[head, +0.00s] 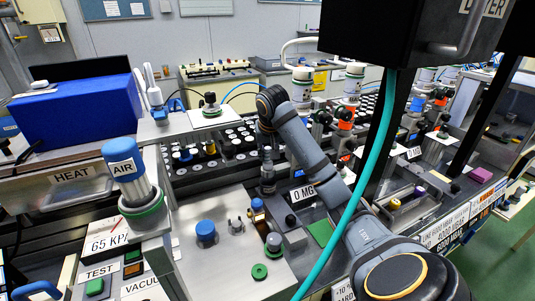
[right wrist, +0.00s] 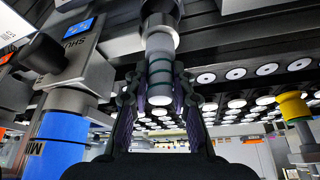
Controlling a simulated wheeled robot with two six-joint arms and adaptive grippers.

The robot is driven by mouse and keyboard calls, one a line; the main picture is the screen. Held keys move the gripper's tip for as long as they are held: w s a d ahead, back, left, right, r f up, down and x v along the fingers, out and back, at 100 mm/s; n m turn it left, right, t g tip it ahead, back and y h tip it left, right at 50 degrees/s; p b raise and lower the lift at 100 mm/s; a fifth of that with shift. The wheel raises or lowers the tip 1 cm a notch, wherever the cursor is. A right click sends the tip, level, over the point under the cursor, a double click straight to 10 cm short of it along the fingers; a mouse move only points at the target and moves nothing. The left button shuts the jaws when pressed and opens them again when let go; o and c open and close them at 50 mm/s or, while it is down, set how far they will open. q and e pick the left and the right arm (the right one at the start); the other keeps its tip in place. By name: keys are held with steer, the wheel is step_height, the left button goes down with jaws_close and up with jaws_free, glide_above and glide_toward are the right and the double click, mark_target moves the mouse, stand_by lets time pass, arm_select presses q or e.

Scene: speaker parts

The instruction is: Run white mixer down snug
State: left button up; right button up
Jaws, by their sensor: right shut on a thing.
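The white mixer seems to be the pale upright cylinder with dark green bands (right wrist: 160,43) in the right wrist view. Its upper end meets a darker metal part, and no label on it is readable. My right gripper (right wrist: 160,88) is shut on its banded part, a finger on each side. How snugly the mixer sits cannot be told. My left gripper is not in view.
A blue cylinder with a partly hidden "MI" label (right wrist: 58,138) stands close at the left in the wrist view, a yellow knob (right wrist: 292,106) at the right. In the head view a blue knob (head: 206,232) stands on the grey panel, and a teal cable (head: 360,185) crosses in front.

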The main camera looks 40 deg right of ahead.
steer(key=o, duration=0.6)
steer(key=shift+f, duration=0.1)
steer(key=shift+o, duration=0.2)
